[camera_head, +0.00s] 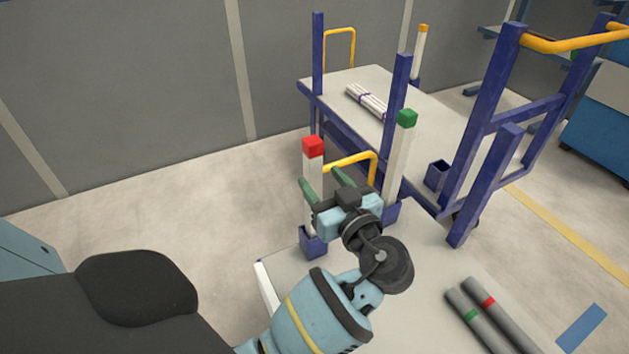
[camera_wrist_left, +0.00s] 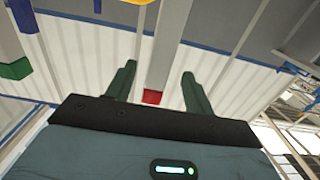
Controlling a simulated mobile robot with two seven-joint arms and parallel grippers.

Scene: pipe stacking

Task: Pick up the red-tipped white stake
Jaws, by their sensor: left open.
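The red-tipped white stake (camera_head: 313,160) stands upright in a blue corner socket (camera_head: 313,243) of the near cart. Its red tip (camera_wrist_left: 152,97) and pale shaft (camera_wrist_left: 170,45) show in the left wrist view, lined up between the two fingers. My left gripper (camera_head: 320,176) is open, with green fingers spread, just below the red tip's height in the head view. I cannot tell whether the fingers touch the stake. My right gripper is not in view.
A green-tipped white stake (camera_head: 399,160) stands close to the right in another socket. Grey pipes (camera_head: 487,315) lie on the near cart. A second cart (camera_head: 345,82) behind carries white pipes (camera_head: 368,100). Blue posts (camera_head: 481,130) and yellow handles rise nearby. The floor at left is clear.

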